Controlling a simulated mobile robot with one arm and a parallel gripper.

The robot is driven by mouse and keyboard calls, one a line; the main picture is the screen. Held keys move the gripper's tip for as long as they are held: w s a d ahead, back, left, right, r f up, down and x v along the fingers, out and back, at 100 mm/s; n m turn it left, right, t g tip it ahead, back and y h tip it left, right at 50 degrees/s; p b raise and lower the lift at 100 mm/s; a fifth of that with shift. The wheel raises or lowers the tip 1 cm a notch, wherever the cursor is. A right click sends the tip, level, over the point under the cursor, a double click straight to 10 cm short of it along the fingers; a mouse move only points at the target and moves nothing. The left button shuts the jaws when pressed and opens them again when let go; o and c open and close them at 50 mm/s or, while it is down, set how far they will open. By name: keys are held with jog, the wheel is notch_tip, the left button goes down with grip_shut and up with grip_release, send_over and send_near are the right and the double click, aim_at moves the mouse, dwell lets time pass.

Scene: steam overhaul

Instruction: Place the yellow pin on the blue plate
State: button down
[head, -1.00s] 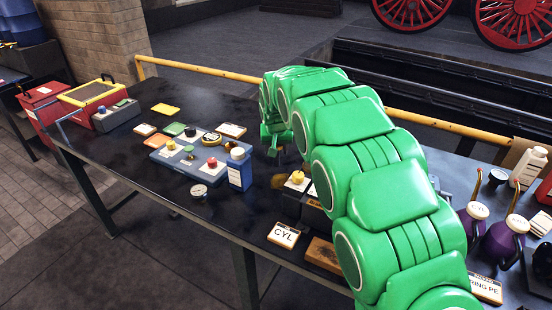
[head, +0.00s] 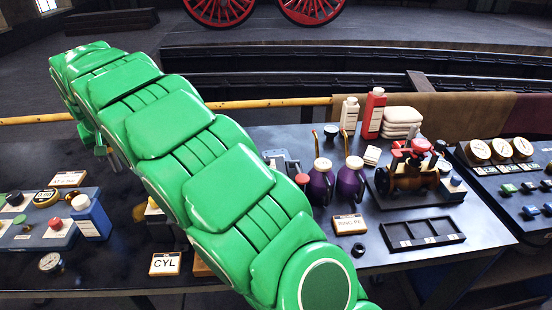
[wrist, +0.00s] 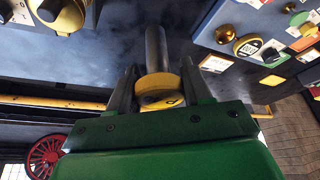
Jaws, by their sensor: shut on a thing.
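My gripper (wrist: 156,88) is shut on the yellow pin (wrist: 159,84), which shows in the wrist view as a yellow disc with a dark grey shaft. In the head view my gripper (head: 104,150) is at the left, held above the bench, and the pin's dark shaft (head: 116,160) shows beside it. A blue-grey board (head: 28,240) with coloured knobs lies at the left edge of the bench. No flat blue plate can be made out for certain. My arm hides part of the bench's middle.
A blue box (head: 91,218) stands by the board. To the right are purple oil cans (head: 351,181), a red bottle (head: 374,114), a valve assembly (head: 407,172) and a black tray (head: 391,247). A yellow rail (head: 265,104) runs behind.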

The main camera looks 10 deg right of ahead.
jog(key=shift+r, duration=0.55)
jog(key=w+d+m+h, duration=0.1)
jog(key=w+d+m, duration=0.2)
jog(key=d, duration=1.3)
jog(key=w+d+m+h, duration=0.1)
jog(key=w+d+m, duration=0.25)
jog(key=d, duration=1.35)
jog(key=w+d+m+h, duration=0.15)
jog(key=w+d, duration=0.25)
jog(key=d, duration=1.2)
jog(key=shift+t+y, duration=0.25)
jog(key=shift+t, duration=0.15)
jog(key=shift+w+a+f, duration=0.1)
jog(key=shift+w+f, duration=2.15)
jog(key=shift+f, duration=0.75)
jog(key=shift+w+a+f, duration=0.1)
jog(key=shift+w+f, duration=2.15)
jog(key=shift+f, duration=0.8)
jog(key=shift+w+a+f, duration=0.1)
jog(key=shift+w+f, duration=2.15)
jog(key=shift+f, duration=0.75)
jog(key=shift+f, duration=0.1)
